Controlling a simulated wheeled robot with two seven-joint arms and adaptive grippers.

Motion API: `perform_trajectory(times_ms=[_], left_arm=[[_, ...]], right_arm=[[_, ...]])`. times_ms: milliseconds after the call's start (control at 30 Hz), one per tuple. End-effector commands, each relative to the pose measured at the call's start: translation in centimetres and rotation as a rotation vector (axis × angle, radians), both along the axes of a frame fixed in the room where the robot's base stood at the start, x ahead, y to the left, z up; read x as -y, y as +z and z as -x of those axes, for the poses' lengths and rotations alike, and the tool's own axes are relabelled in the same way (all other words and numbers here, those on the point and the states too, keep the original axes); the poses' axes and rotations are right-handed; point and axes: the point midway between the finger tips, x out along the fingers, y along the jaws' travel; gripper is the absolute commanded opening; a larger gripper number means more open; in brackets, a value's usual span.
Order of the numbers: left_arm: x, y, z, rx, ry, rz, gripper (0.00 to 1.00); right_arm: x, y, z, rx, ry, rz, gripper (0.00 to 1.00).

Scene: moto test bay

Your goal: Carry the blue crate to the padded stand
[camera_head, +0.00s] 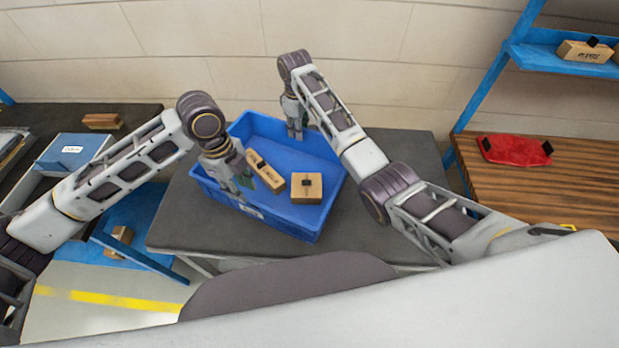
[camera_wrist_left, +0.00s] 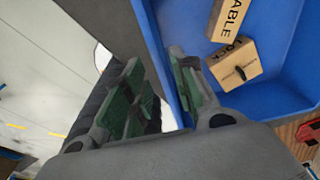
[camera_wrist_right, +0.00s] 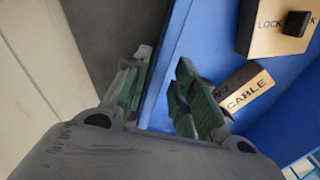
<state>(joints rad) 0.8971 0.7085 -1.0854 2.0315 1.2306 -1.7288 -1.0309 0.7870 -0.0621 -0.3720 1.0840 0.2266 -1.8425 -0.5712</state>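The blue crate (camera_head: 272,125) sits on a dark-topped table (camera_head: 190,228) and holds two tan boxes. One box is marked CABLE (camera_wrist_left: 228,18) and one LOCK (camera_wrist_left: 234,64). My left gripper (camera_head: 238,188) is at the crate's left wall; in the left wrist view its spread fingers (camera_wrist_left: 160,92) have the wall between them, with a gap showing. My right gripper (camera_head: 295,130) is at the far right wall; in the right wrist view its spread fingers (camera_wrist_right: 160,95) also straddle the wall. I cannot tell which surface is the padded stand.
A wooden bench (camera_head: 585,180) with a red object (camera_head: 516,150) stands at the right, below a blue shelf (camera_head: 560,60) with a box. A dark bench at the left holds a blue-lidded box (camera_head: 75,152) and a brown block (camera_head: 101,120). A wall closes the back.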

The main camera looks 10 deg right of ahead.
Motion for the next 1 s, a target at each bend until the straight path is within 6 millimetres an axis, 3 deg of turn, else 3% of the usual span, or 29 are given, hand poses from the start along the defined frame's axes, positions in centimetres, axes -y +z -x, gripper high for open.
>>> perform_trajectory(times_ms=[200, 400, 1000], left_arm=[[0.0, 0.0, 0.0, 0.0, 0.0, 0.0, 0.27], [0.0, 0.0, 0.0, 0.0, 0.0, 0.0, 0.27], [0.0, 0.0, 0.0, 0.0, 0.0, 0.0, 0.27]], right_arm=[[0.0, 3.3, -0.1, 0.002, 0.0, -0.001, 0.27], [0.0, 5.1, 0.0, 0.001, -0.001, -0.001, 0.27], [0.0, 5.8, 0.0, -0.001, 0.0, -0.001, 0.27]])
